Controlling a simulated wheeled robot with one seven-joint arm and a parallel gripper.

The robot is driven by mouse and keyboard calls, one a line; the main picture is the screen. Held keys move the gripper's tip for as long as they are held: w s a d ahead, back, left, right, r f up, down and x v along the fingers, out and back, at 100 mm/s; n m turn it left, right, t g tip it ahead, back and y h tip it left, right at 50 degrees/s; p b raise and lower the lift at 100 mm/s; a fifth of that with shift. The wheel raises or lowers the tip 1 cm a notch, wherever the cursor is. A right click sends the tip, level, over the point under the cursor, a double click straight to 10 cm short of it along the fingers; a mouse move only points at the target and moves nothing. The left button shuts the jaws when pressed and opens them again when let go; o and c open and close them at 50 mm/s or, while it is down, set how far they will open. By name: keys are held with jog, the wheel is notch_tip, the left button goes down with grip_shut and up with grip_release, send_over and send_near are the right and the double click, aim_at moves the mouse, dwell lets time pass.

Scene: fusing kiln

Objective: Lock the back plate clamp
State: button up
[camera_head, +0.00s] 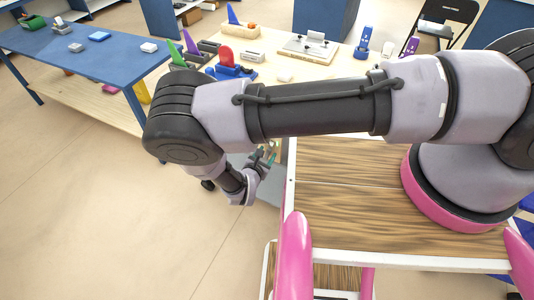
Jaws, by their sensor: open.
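My gripper (266,153) hangs low beside the front edge of the light wooden table, below my arm's forearm. Its small jaws are open and I see nothing between them. A pale plate (296,52) with small upright fittings lies at the back of the table, well above my gripper in the picture. I cannot tell which fitting is the back plate clamp, or whether it is locked. A red and blue clamp-like device (228,66) stands to the left of the plate, and a blue upright one (363,42) to its right. My arm hides part of the table.
A blue-topped table (95,50) with small blocks stands at the left. A black chair (440,25) is at the back right. The floor at lower left is clear.

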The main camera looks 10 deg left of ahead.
jog(key=shift+w+d+f, duration=0.1)
jog(key=shift+w+f, duration=0.05)
jog(key=shift+w, duration=0.2)
grip_shut()
jog(key=shift+w+a+n+g+h, duration=0.2)
jog(key=shift+a+n+g+h, duration=0.1)
jog(key=shift+a+n+h, duration=0.6)
jog(key=shift+d, duration=0.2)
grip_release()
jog(key=v, duration=1)
jog(key=shift+s+r, duration=0.25)
jog(key=shift+s, duration=0.15)
jog(key=shift+r, duration=0.1)
